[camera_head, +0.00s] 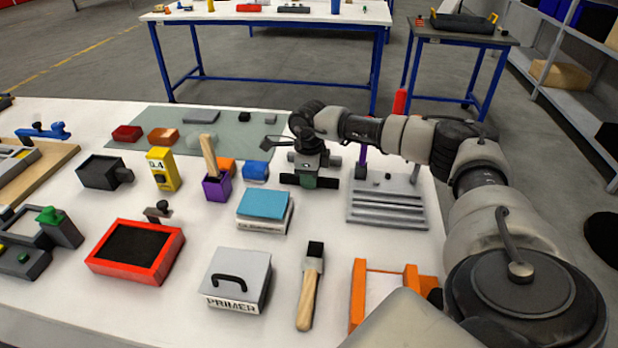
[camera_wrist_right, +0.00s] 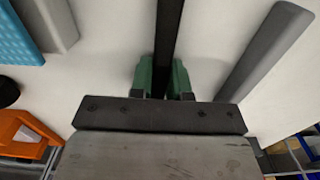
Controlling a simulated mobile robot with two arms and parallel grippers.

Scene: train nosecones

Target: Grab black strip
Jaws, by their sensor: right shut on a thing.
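My right gripper (camera_head: 309,180) is over the middle of the white table, left of the grey ridged tray. In the right wrist view its green fingertips (camera_wrist_right: 163,80) are shut on a long black strip (camera_wrist_right: 169,35), one on each side. The strip runs from between the fingers to the top edge of that view. In the head view the strip is hard to tell apart from the dark gripper. Whether it touches the table is not clear. My left gripper is not in view.
The grey ridged tray (camera_head: 388,213) is right of the gripper. A blue-topped block (camera_head: 264,205) stands in front, a purple cup (camera_head: 217,188) to the left. A grey primer box (camera_head: 237,277), brush (camera_head: 309,290) and orange frame (camera_head: 360,290) are nearer.

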